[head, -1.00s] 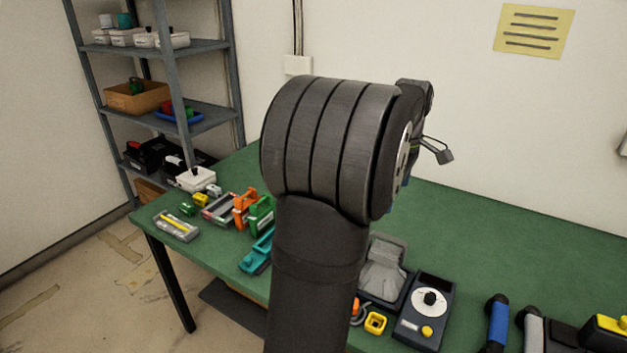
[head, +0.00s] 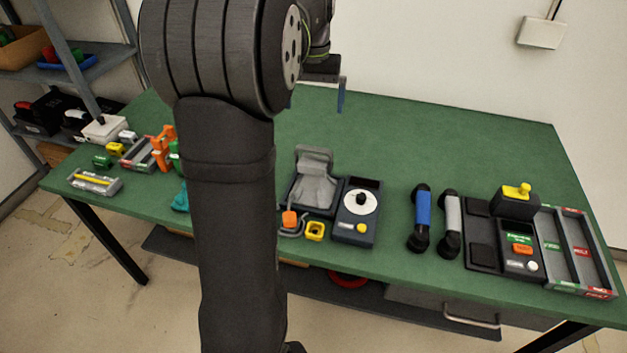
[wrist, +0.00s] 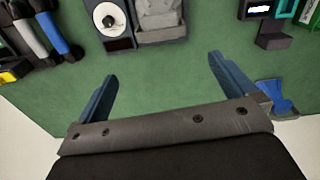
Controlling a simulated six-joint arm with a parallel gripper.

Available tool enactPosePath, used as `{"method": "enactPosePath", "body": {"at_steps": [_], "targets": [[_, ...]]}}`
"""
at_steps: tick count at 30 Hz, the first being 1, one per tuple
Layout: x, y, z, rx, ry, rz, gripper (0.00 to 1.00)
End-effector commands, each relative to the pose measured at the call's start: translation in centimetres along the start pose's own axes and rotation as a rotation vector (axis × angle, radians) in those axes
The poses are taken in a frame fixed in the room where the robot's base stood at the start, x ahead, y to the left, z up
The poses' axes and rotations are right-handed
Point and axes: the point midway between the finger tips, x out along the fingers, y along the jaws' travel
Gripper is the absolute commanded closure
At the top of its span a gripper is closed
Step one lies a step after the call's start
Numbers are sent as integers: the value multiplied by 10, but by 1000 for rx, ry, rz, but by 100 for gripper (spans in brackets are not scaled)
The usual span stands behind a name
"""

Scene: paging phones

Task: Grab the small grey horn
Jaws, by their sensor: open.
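The grey horn (head: 317,180) has a flared, angular shape. It sits on a dark base on the green table, left of a dark box with a white dial (head: 360,201). In the wrist view the horn (wrist: 160,20) is at the top edge, partly cut off. My gripper (head: 316,105) is open and empty above the back of the table, its body partly hidden by my arm in the head view. In the wrist view my gripper (wrist: 162,68) has its two blue fingers spread over bare green tabletop, apart from the horn.
An orange-topped item (head: 290,219) and a yellow cube (head: 315,231) lie in front of the horn. Blue (head: 422,218) and grey (head: 450,222) handsets lie to the right, beside a dark console (head: 484,247). My arm hides part of the left side. The back of the table is clear.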

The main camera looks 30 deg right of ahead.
Motion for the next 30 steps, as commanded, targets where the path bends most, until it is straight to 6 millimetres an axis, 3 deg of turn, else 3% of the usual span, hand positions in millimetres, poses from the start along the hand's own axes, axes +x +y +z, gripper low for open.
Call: {"method": "enactPosePath", "body": {"at_steps": [7,21,30], "targets": [[9,0,0,110,-2,0,0],[104,0,0,108,-3,0,0],[129,0,0,107,-1,0,0]]}}
